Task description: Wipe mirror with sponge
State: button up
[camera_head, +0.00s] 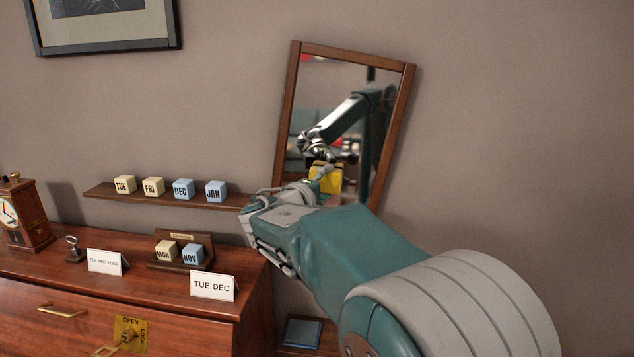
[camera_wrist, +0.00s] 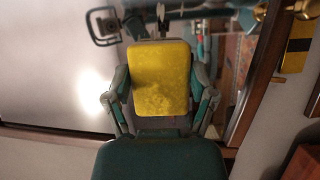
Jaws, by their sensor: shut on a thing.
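The mirror (camera_head: 335,78) is a tall glass in a brown wooden frame, tilted against the wall in the head view. Its glass also fills much of the wrist view (camera_wrist: 50,70), hazy with a bright glare at the left. My gripper (camera_wrist: 160,88) is shut on a yellow sponge (camera_wrist: 160,75), with one finger on each side. In the head view, my gripper (camera_head: 318,188) is in front of the mirror's lower part, mostly hidden by my wrist. Yellow shows there, beside my arm's reflection. I cannot tell whether the sponge touches the glass.
A wall shelf (camera_head: 150,197) with letter blocks is left of the mirror. Below it, a wooden cabinet (camera_head: 60,265) carries a clock (camera_head: 20,215), cards and a block stand (camera_head: 180,262). A framed picture (camera_head: 105,45) hangs upper left. The wall right of the mirror is clear.

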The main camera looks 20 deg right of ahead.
aim_at(366, 185)
jog(key=shift+s+d+f, duration=0.2)
jog(key=shift+s+d, duration=0.4)
jog(key=shift+d, duration=0.4)
jog(key=shift+s+d+f, duration=0.25)
jog(key=shift+s+d, duration=0.4)
jog(key=shift+d, duration=0.3)
jog(key=shift+s+d+f, duration=0.2)
jog(key=shift+s+d, duration=0.4)
jog(key=shift+d, duration=0.4)
jog(key=shift+w+a+r, duration=0.3)
jog(key=shift+w+a, duration=0.7)
jog(key=shift+a, duration=0.45)
jog(key=shift+w+a+r, duration=0.35)
jog(key=shift+w+a, duration=0.6)
jog(key=shift+a, duration=0.45)
jog(key=shift+w+a+r, duration=0.3)
jog(key=shift+w+a, duration=0.7)
jog(key=shift+a, duration=0.45)
jog(key=shift+s, duration=0.1)
jog(key=shift+s+a, duration=0.55)
jog(key=shift+s, duration=0.25)
jog(key=shift+s+a, duration=0.55)
jog(key=shift+s, duration=0.25)
jog(key=shift+s+a, duration=0.55)
jog(key=shift+s, duration=0.25)
jog(key=shift+s+a, duration=0.45)
jog(key=shift+s, duration=0.2)
jog(key=shift+s+a, duration=0.4)
jog(key=shift+s, duration=0.2)
